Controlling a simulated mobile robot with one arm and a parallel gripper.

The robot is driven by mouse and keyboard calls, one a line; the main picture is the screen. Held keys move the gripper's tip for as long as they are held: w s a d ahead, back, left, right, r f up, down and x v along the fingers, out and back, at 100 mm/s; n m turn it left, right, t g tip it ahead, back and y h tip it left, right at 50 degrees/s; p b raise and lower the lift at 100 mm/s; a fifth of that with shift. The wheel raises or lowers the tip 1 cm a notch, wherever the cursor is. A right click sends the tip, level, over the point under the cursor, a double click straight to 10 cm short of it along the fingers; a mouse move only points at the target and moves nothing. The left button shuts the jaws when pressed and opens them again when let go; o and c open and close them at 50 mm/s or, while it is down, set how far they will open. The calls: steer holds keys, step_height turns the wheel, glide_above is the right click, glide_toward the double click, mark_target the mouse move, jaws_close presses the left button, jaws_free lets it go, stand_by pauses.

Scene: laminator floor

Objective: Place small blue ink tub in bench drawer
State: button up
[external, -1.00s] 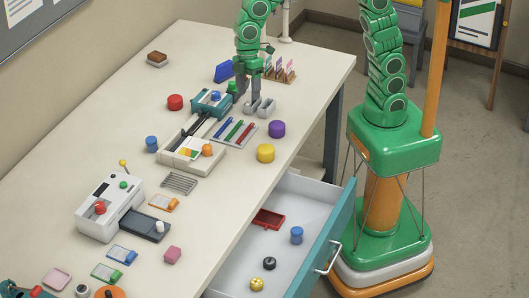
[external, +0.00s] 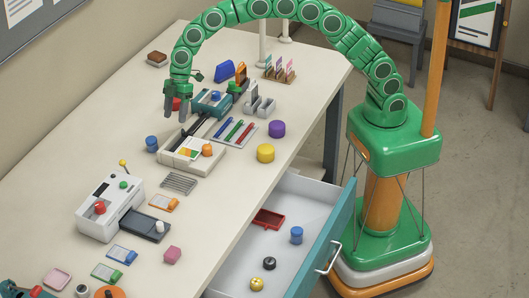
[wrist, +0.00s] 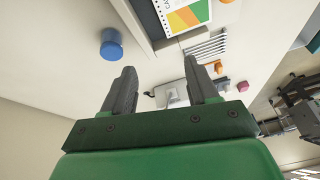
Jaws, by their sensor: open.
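A blue ink tub (external: 151,144) stands upright on the bench, left of the paper-holding device. It also shows in the wrist view (wrist: 111,45), up and to the left of my fingertips. Another blue tub (external: 296,235) stands inside the open bench drawer (external: 335,225). I cannot tell for sure which is the small one. My gripper (external: 177,116) is open and empty, pointing down above the bench, behind and a little right of the bench tub. A red tub (external: 176,103) is partly hidden behind my fingers. The fingers also show in the wrist view (wrist: 160,72).
The drawer also holds a red tray (external: 268,219), a black knob (external: 269,263) and a yellow piece (external: 256,284), with bare floor between. A teal device (external: 212,102) and the paper-holding device (external: 192,153) stand close right of my gripper. Yellow (external: 265,153) and purple (external: 277,129) tubs stand near the bench edge.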

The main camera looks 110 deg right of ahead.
glide_above(153, 137)
steer(key=s+d, duration=0.1)
steer(key=s, duration=0.2)
step_height(153, 137, down, 6)
steer(key=r, duration=0.1)
steer(key=shift+t, duration=0.3)
steer(key=shift+w+d+x, duration=0.1)
steer(key=shift+d+x, duration=0.1)
steer(key=shift+x, duration=1.2)
steer(key=shift+w+d+x, duration=0.1)
steer(key=shift+d+x, duration=0.1)
steer(key=shift+x, duration=1.2)
steer(key=shift+w+d+x, duration=0.1)
steer(key=shift+d+x, duration=0.05)
steer(key=shift+x, duration=1.25)
steer(key=c, duration=0.9)
steer(key=shift+r, duration=0.1)
